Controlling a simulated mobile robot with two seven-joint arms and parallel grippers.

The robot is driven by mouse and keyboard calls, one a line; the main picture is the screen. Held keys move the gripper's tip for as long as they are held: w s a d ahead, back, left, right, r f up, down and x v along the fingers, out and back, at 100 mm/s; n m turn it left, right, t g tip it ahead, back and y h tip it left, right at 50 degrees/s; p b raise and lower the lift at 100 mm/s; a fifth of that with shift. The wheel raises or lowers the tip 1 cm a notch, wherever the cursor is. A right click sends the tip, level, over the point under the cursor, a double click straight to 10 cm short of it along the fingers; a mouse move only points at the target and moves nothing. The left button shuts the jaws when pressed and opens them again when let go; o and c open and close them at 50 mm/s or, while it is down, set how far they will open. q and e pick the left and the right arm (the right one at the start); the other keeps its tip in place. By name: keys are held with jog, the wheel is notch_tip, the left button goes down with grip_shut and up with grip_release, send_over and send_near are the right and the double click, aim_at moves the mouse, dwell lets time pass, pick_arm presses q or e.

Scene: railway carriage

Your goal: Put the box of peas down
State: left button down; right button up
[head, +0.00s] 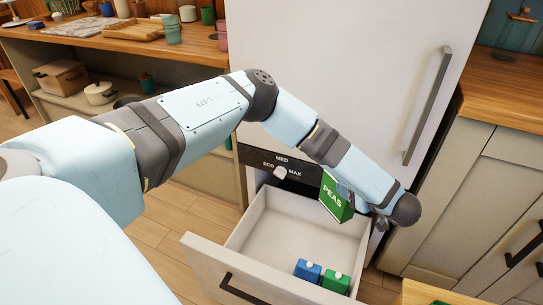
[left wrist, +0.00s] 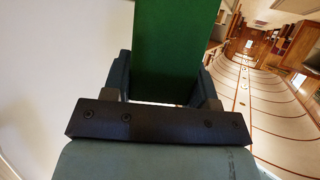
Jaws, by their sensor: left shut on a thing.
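A green box of peas (head: 334,197) hangs tilted above the open white drawer (head: 264,240). My left gripper (head: 345,190) is shut on it, partly hidden behind the box and my arm. In the left wrist view the green box of peas (left wrist: 164,50) stands between the two fingers of my left gripper (left wrist: 160,85). The box is clear of the drawer floor. My right gripper is in neither view.
A blue box (head: 307,270) and a green box (head: 335,281) stand at the drawer's front right. The drawer's back and left floor is bare. The white fridge door (head: 340,70) rises behind, and a cabinet (head: 470,200) stands at the right.

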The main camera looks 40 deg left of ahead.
pick_arm(q)
jog(key=s+a+f+n+g+b, duration=0.15)
jog(key=a+f, duration=0.25)
jog(key=f, duration=0.4)
jog(key=a+f+n+g, duration=0.2)
jog(key=a+f+g, duration=0.1)
jog(key=f, duration=0.4)
jog(key=s+a+f+n+g+b, duration=0.1)
jog(key=s+a+f+n+g, duration=0.1)
jog(key=s+a+f, duration=0.2)
jog(key=s+a+f+n+g+b, duration=0.1)
jog(key=s+a+f, duration=0.4)
jog(key=f, duration=0.6)
jog(key=a+n+g, duration=0.1)
jog(key=a, duration=0.1)
jog(key=shift+s+a+f, duration=0.2)
jog(key=shift+s+a, duration=0.05)
jog(key=shift+a, duration=0.05)
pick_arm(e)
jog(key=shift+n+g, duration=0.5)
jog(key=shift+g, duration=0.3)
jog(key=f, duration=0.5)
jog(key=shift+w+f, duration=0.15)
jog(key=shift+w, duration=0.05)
